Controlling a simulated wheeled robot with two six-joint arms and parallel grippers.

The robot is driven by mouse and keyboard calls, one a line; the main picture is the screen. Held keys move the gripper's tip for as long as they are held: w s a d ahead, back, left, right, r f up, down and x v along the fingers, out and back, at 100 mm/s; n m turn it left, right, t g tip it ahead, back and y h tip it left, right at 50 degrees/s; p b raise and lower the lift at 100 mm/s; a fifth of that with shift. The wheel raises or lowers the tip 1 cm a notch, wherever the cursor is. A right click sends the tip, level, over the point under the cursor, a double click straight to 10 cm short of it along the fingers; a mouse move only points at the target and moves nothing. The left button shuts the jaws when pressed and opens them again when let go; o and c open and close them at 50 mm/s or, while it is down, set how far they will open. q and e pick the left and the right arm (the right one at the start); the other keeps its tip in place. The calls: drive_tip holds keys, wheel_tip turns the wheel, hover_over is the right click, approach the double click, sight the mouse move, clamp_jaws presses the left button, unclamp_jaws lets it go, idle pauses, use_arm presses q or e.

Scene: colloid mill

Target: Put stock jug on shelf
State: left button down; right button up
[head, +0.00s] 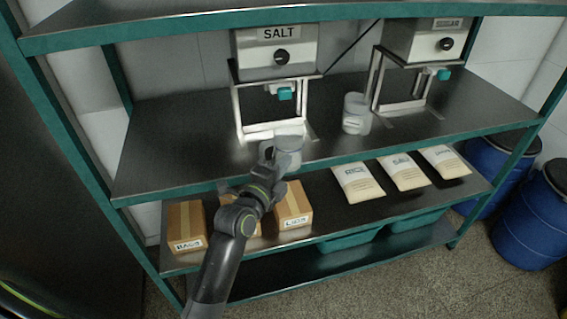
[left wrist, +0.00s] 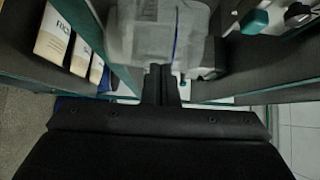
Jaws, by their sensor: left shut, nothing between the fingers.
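A pale grey, translucent jug (head: 288,146) stands at the front edge of the middle shelf (head: 180,150), below the SALT dispenser. My left gripper (head: 268,152) is at its left side, shut and empty; the arm partly hides the gripper. In the left wrist view, the shut fingertips (left wrist: 160,78) are close to the jug (left wrist: 160,32), which fills the top middle; whether they touch it I cannot tell. A second grey, labelled jug (head: 356,114) stands further right on the same shelf. I cannot read which is the stock jug. My right gripper is not in view.
The SALT dispenser (head: 275,50) and another dispenser (head: 425,42) stand on metal frames. Cardboard boxes (head: 187,222) and white bags (head: 357,182) lie on the shelf below. Blue drums (head: 530,220) stand at right. The middle shelf is bare at left and far right.

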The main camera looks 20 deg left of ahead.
sight(273, 140)
use_arm(q)
drive_tip(key=shift+w+a, duration=0.1)
drive_tip(key=w+a+b, duration=0.1)
drive_tip(key=w, duration=0.1)
drive_tip(key=w+a+b, duration=0.2)
drive_tip(key=w, duration=0.1)
drive_tip(key=w+a+b, duration=0.2)
drive_tip(key=shift+w+f, duration=0.25)
drive_tip(key=shift+w+a+r, duration=0.2)
drive_tip(key=shift+w+a, duration=0.05)
drive_tip(key=shift+w, duration=0.1)
drive_tip(key=shift+r, duration=0.1)
